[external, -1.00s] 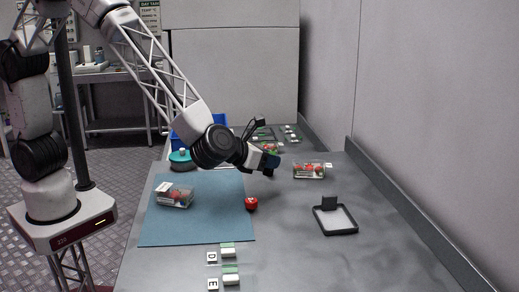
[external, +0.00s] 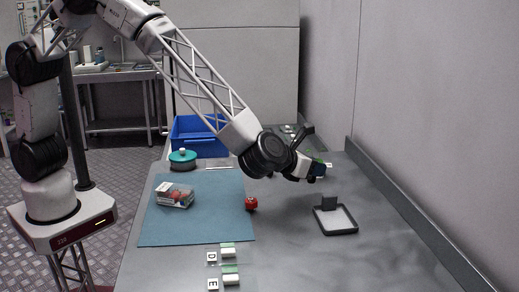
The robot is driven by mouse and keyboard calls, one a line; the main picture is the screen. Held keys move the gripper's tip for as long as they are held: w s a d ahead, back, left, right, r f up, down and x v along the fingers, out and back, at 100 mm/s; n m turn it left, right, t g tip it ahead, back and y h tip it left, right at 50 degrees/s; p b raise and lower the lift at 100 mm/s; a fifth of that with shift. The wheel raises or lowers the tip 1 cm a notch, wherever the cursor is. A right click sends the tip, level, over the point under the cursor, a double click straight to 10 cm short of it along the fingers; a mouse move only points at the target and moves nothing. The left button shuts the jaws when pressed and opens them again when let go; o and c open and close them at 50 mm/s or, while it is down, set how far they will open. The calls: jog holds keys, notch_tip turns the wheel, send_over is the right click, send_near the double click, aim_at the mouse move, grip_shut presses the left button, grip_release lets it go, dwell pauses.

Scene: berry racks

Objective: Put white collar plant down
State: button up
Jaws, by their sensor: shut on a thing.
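My gripper (external: 315,170) is at the end of the arm, over the right back part of the grey bench, pointing right. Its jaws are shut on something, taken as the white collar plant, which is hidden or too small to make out. A little green and white shows just beyond the fingertips; I cannot tell what it belongs to. The gap between the held thing and the bench cannot be judged.
Labels D (external: 212,257) and E (external: 213,284) are in front. A blue bin (external: 197,138) and teal-lidded container (external: 183,159) stand behind.

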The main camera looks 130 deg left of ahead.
jog(key=shift+w+a+f, duration=0.1)
jog(key=shift+w+a, duration=0.2)
jog(key=shift+w, duration=0.35)
jog(key=shift+w+a+f, duration=0.1)
jog(key=shift+w+a, duration=0.2)
jog(key=shift+w, duration=0.3)
jog(key=shift+f, duration=1.7)
jog(key=shift+f, duration=0.15)
jog(key=o, duration=0.9)
jog(key=shift+v, duration=0.9)
jog(key=v, duration=1)
jog(key=shift+s+r, duration=0.15)
jog(key=shift+r, duration=0.05)
